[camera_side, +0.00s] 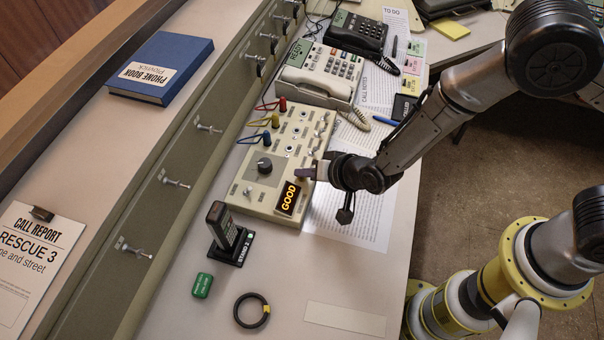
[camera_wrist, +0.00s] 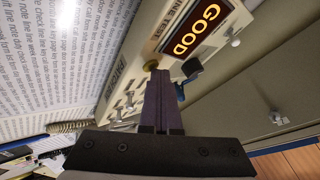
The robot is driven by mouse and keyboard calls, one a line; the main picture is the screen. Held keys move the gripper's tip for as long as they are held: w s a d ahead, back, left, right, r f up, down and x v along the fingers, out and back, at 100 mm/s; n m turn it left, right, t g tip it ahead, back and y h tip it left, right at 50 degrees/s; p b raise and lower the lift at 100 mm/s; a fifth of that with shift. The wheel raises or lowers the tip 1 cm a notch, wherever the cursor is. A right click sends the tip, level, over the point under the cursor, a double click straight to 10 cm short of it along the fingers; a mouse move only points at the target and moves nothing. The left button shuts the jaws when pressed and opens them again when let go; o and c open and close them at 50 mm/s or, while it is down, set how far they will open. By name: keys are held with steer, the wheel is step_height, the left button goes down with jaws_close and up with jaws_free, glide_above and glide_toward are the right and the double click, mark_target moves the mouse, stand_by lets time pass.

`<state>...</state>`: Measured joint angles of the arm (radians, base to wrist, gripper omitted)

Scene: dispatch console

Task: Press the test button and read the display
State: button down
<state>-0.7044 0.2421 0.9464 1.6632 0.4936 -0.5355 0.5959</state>
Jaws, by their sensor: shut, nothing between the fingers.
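A beige line-test box (camera_side: 292,143) lies on the desk with a dark knob, coloured plugs and several small switches. Its display (camera_side: 288,198) is lit and reads "GOOD" in amber letters. The display also shows in the wrist view (camera_wrist: 197,29), with "LINE TEST" printed beside it. My gripper (camera_side: 300,173) is shut and empty, its fingertips low over the box's front part beside the display. In the wrist view the shut fingers (camera_wrist: 157,74) reach a round brass-coloured button (camera_wrist: 150,65), mostly hidden behind the tips. I cannot tell whether they touch it or whether it is pushed in.
A white phone (camera_side: 320,75) and a dark phone (camera_side: 357,33) stand behind the box. A handset radio in a stand (camera_side: 231,238), a green block (camera_side: 202,285) and a black ring (camera_side: 251,310) are in front. Printed sheets (camera_side: 360,215) lie under my arm.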

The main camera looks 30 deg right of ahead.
mark_target(305, 182)
steer(key=shift+r, duration=0.75)
steer(key=shift+r, duration=2.5)
